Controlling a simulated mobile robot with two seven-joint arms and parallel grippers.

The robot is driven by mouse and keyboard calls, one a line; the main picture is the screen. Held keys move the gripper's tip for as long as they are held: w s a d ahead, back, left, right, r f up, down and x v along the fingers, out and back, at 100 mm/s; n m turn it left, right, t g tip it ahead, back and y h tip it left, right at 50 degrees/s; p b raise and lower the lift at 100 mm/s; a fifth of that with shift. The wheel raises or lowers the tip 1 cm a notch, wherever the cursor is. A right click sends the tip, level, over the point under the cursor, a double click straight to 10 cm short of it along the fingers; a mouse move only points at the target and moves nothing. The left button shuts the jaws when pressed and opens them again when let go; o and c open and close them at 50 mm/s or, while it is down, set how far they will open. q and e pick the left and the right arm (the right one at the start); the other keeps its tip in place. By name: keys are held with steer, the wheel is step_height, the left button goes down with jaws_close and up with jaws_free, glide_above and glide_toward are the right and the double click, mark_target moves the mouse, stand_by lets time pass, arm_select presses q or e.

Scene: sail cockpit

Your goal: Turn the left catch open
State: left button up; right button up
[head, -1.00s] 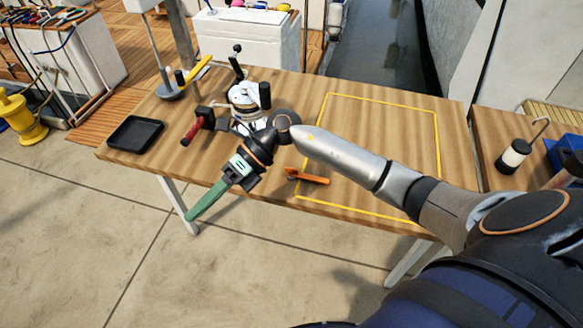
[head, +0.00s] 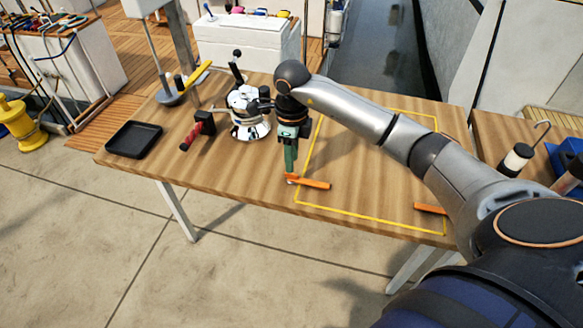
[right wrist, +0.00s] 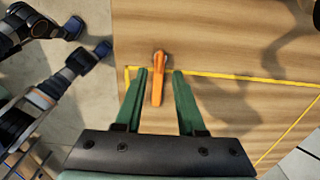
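The left catch (head: 312,184) is an orange lever lying over the front left corner of the yellow outline on the table. Its rounded pivot end is at the left and its arm points right in the head view. My right gripper (head: 290,170) points down just above its pivot end. In the right wrist view, the catch (right wrist: 157,88) shows between the two green fingers of my right gripper (right wrist: 160,74), which are open with a gap on each side. Contact is not visible. A second orange catch (head: 428,208) is partly hidden behind my right arm. My left gripper is not seen.
A chrome winch (head: 248,115) stands left of my right gripper, with a red-handled tool (head: 192,136) beside it. A black tray (head: 134,139) is at the table's left. The area inside the yellow outline (head: 375,221) looks largely clear.

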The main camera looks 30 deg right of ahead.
mark_target(307, 180)
steer(key=shift+f, duration=2.3)
jaws_close()
